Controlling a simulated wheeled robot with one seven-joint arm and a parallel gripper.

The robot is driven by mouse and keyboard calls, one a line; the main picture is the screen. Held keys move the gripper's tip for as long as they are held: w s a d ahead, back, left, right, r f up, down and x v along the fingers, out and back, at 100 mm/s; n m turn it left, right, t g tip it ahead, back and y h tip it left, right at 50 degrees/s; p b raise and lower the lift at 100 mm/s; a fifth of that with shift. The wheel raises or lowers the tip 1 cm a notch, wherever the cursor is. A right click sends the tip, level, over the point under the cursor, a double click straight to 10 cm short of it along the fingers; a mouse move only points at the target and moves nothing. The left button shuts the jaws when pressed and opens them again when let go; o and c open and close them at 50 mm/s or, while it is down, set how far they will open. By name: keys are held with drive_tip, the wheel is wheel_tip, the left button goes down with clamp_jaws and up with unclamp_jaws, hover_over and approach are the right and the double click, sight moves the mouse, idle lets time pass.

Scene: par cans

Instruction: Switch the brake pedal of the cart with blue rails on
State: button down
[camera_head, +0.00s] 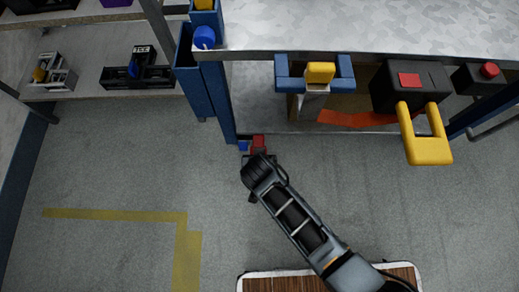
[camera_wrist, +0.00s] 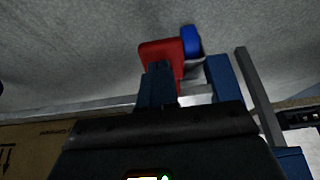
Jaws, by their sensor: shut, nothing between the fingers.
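The cart with blue rails (camera_head: 217,95) stands at the top centre of the head view, with a light patterned top. Low by its near left post is a red pedal (camera_head: 259,142) with a small blue piece (camera_head: 243,146) beside it. In the wrist view, the red pedal (camera_wrist: 158,47) and blue piece (camera_wrist: 193,40) lie just beyond my gripper (camera_wrist: 158,68). My gripper is shut and empty. Its fingers overlap the red pedal's lower part in that view; I cannot tell whether they touch. In the head view my wrist hides the fingers. The pedal's tilt is unclear.
The cart carries a yellow-and-blue item (camera_head: 320,73) and a black box with a yellow handle (camera_head: 428,148) at its edge. Shelves (camera_head: 100,60) stand at upper left. Grey floor with a yellow line (camera_head: 115,214) is clear at left.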

drive_tip(key=shift+s+f, duration=0.15)
drive_tip(key=shift+f, duration=0.5)
drive_tip(key=shift+s+r, duration=0.1)
